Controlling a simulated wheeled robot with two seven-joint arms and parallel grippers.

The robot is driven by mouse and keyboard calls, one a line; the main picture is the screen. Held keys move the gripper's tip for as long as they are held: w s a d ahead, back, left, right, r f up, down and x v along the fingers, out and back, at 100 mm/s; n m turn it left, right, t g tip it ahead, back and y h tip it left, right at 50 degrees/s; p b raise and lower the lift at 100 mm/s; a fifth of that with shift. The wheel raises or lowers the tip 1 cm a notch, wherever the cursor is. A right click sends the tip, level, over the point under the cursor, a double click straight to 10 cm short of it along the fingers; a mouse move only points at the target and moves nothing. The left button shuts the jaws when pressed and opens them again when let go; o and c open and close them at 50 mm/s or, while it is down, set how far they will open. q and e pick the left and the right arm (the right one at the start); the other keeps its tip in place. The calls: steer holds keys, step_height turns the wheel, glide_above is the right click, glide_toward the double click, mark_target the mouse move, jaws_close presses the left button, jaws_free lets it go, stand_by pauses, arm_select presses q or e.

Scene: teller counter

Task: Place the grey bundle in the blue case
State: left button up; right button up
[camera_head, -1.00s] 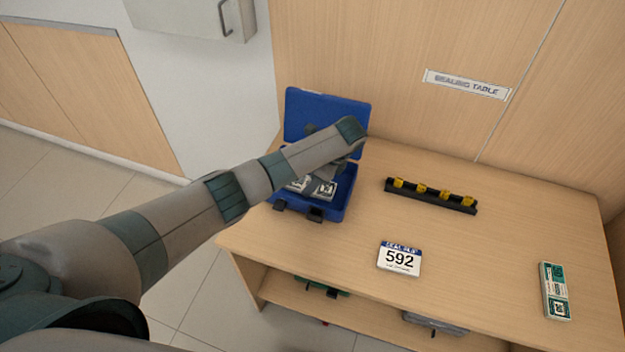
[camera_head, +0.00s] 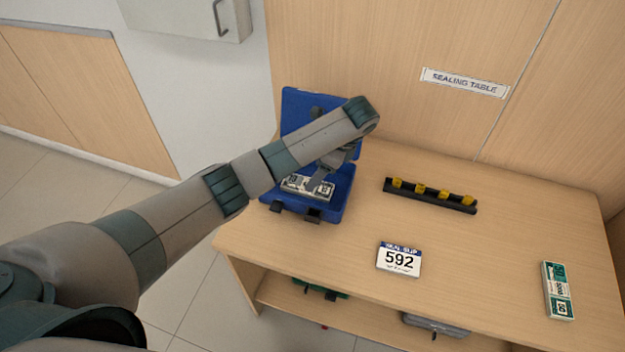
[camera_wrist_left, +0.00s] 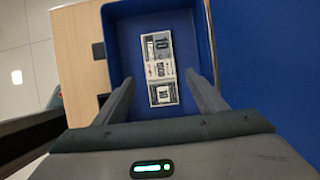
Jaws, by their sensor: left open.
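The blue case (camera_head: 335,207) stands open at the left end of the table, its lid upright at the back. The grey bundle (camera_head: 293,184) lies flat inside it. In the left wrist view the bundle (camera_wrist_left: 159,70) lies on the floor of the case (camera_wrist_left: 118,40), clear of its walls. My left gripper (camera_head: 322,185) is over the case; its fingers (camera_wrist_left: 164,92) are open either side of the bundle's near end and appear apart from it. My right gripper is not in view.
A black rack with yellow pieces (camera_head: 430,195), a card reading 592 (camera_head: 399,259) and a green-and-white bundle (camera_head: 558,290) are on the table. A green item (camera_head: 320,289) and a grey case (camera_head: 435,325) sit on the shelf below.

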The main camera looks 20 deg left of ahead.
arm_select(q)
steer(key=p+v, duration=0.2)
steer(key=v, duration=0.4)
steer(key=shift+f, duration=0.1)
stand_by(1.0)
